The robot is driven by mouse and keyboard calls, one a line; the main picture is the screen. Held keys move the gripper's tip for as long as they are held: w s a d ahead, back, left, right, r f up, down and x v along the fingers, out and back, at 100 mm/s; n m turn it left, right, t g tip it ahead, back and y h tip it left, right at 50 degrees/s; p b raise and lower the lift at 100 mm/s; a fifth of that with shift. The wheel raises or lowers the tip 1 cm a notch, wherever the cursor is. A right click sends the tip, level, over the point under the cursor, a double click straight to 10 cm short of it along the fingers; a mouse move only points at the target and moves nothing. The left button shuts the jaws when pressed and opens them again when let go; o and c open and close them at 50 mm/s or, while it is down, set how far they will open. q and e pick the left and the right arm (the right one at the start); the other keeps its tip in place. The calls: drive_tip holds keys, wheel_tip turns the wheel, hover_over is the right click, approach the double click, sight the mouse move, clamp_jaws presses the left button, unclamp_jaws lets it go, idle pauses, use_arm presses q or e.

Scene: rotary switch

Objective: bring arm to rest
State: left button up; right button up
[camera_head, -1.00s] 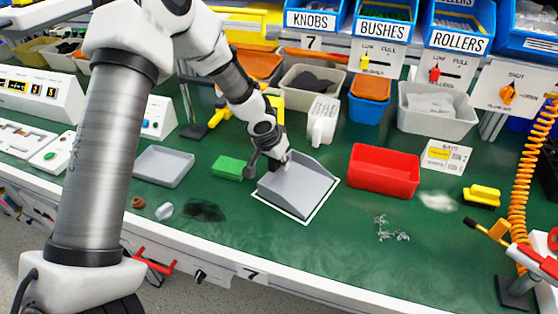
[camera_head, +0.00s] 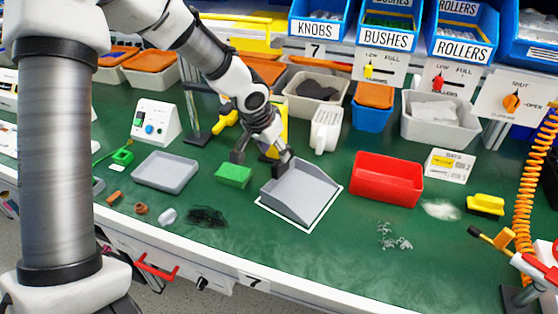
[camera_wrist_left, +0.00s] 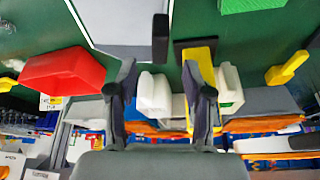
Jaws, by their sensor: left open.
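My left gripper (camera_head: 259,163) hangs over the green bench, at the back left of the grey dustpan (camera_head: 302,192). Its two dark fingers are spread, with nothing between them. In the left wrist view the gripper (camera_wrist_left: 158,72) is also open, and the dustpan's dark handle (camera_wrist_left: 160,38) stands just beyond the fingertips. Whether a finger touches the handle, I cannot tell. The dustpan lies within a white outline. My left arm reaches in from the left, bent over the bench. My right gripper is not in view.
A green block (camera_head: 233,175) lies close to the left finger. A red bin (camera_head: 388,178) stands right of the dustpan. A white jug (camera_head: 326,129) and a yellow stand are behind the gripper. An orange rotary switch (camera_head: 511,103) is at the back right.

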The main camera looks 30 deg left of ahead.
use_arm(q)
drive_tip(key=shift+v, duration=0.95)
